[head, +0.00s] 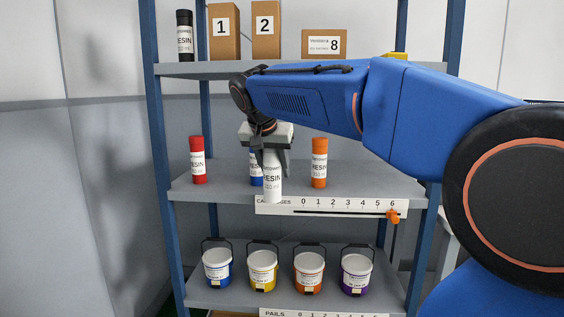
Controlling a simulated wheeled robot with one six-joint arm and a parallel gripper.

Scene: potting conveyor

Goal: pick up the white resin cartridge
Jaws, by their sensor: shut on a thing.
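The white resin cartridge (272,184) is upright at the middle shelf's front, in the head view. My gripper (271,160) is above it, pointing down, with its fingers shut on the cartridge's upper part. The cartridge's lower end overlaps the shelf's front label strip in the picture; I cannot tell whether it touches the shelf. Its top is hidden between the fingers.
A blue cartridge (256,172) stands close behind, partly hidden. A red cartridge (197,160) stands left and an orange one (319,163) right. The upper shelf (210,69) holds boxes and a black cartridge (185,36). Several pails (263,271) stand on the lower shelf.

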